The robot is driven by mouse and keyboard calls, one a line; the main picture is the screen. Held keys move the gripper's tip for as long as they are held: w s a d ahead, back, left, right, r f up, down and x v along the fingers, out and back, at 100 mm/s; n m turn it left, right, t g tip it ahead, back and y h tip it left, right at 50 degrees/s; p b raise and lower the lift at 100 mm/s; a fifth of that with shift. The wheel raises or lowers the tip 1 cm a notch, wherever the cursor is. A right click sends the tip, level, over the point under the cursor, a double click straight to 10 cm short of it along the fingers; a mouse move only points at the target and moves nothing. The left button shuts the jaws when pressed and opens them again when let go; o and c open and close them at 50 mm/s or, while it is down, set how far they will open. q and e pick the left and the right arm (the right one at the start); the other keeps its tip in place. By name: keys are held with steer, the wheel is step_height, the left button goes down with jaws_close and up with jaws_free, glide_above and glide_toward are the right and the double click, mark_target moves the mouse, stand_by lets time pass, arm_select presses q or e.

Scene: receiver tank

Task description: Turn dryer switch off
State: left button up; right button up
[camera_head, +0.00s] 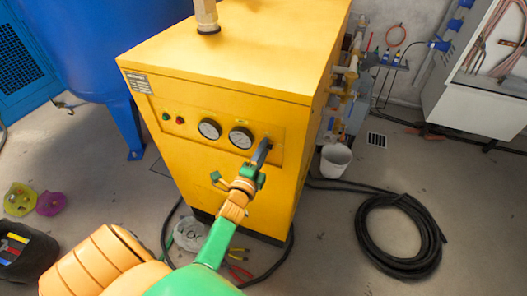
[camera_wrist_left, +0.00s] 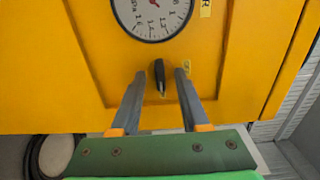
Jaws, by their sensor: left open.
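The yellow dryer cabinet (camera_head: 225,90) stands in the middle of the head view, with two round gauges and two small lamps on its front panel. In the left wrist view, the black dryer switch (camera_wrist_left: 160,74) stands roughly upright on the panel below a gauge (camera_wrist_left: 152,14). My left gripper (camera_wrist_left: 158,73) is open, with one finger on each side of the switch. Small gaps seem to show between fingers and switch; contact is unclear. In the head view, the left gripper (camera_head: 262,152) is at the panel right of the gauges and hides the switch.
A blue tank (camera_head: 95,40) stands left of the cabinet. Pipes and valves (camera_head: 342,85) run along its right side, above a white bucket (camera_head: 335,160). A coiled black hose (camera_head: 400,235) lies on the floor at right. Pliers (camera_head: 238,270) lie in front.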

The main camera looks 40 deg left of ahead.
arm_select(q)
steer(key=shift+c, duration=0.4)
steer(key=shift+s, duration=0.1)
jaws_close()
steer(key=shift+n, duration=0.3)
steer(key=shift+r+n+p, duration=0.1)
steer(key=shift+n+p, duration=1.2)
steer(key=shift+n, duration=7.6)
steer(key=shift+o, duration=0.4)
jaws_free()
